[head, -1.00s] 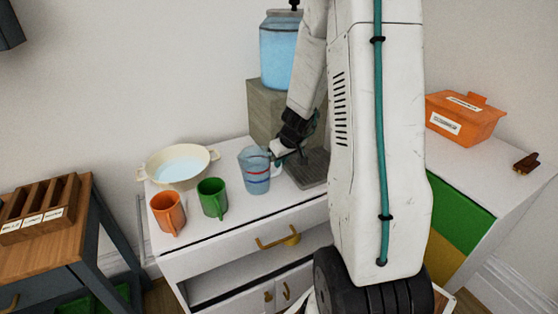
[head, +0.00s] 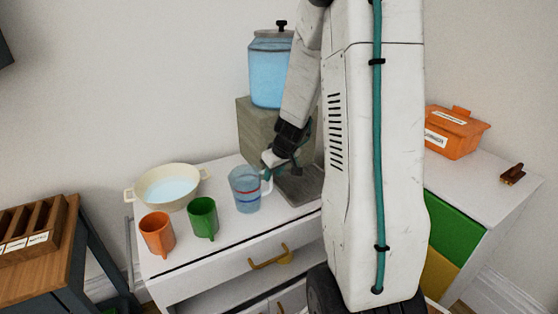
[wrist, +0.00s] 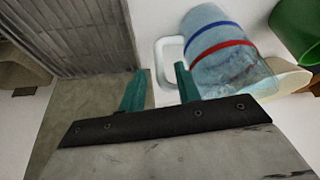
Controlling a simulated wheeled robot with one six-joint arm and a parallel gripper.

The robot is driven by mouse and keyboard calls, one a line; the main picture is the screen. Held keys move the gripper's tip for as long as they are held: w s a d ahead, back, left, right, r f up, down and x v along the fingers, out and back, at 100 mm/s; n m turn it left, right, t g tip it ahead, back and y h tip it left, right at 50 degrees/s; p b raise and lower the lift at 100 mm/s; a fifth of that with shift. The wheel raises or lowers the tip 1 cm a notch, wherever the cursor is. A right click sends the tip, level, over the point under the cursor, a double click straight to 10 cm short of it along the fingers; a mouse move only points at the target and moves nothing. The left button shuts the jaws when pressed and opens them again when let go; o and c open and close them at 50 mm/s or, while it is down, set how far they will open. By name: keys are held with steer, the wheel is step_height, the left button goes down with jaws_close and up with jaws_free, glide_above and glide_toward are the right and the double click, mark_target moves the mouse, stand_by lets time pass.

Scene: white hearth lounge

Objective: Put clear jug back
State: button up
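The clear jug (head: 244,191), with blue and red bands, stands upright on the white cabinet top (head: 228,228). My gripper (head: 270,165) is just behind and right of it, on its handle side. In the wrist view the jug (wrist: 222,52) is at upper right, and its white handle (wrist: 160,46) lies ahead of my gripper (wrist: 160,75). The two teal fingers are apart, with part of the handle showing between their tips. I cannot tell whether they touch it.
A green mug (head: 203,219), an orange mug (head: 157,236) and a cream basin (head: 168,188) stand left of the jug. A grey tray (head: 300,187) lies to its right. A water dispenser (head: 269,75) stands on a block (head: 262,127) behind. An orange bin (head: 455,133) is far right.

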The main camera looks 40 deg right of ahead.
steer(key=v, duration=0.8)
steer(key=s+a+r+n+g+y, duration=0.1)
steer(key=s+a+r, duration=0.35)
steer(key=a, duration=0.45)
steer(key=s+a+r+y, duration=0.1)
steer(key=s+a+r, duration=0.3)
steer(key=a, duration=0.5)
steer(key=s+a+r+g, duration=0.1)
steer(key=s+a, duration=0.2)
steer(key=s, duration=0.3)
steer(key=s+a+r+g+h, duration=0.1)
steer(key=s+a+r, duration=0.1)
steer(key=s+a, duration=0.2)
steer(key=s, duration=0.3)
steer(key=shift+s+r+h, duration=0.2)
steer(key=shift+r+h, duration=0.05)
steer(key=shift+h, duration=0.05)
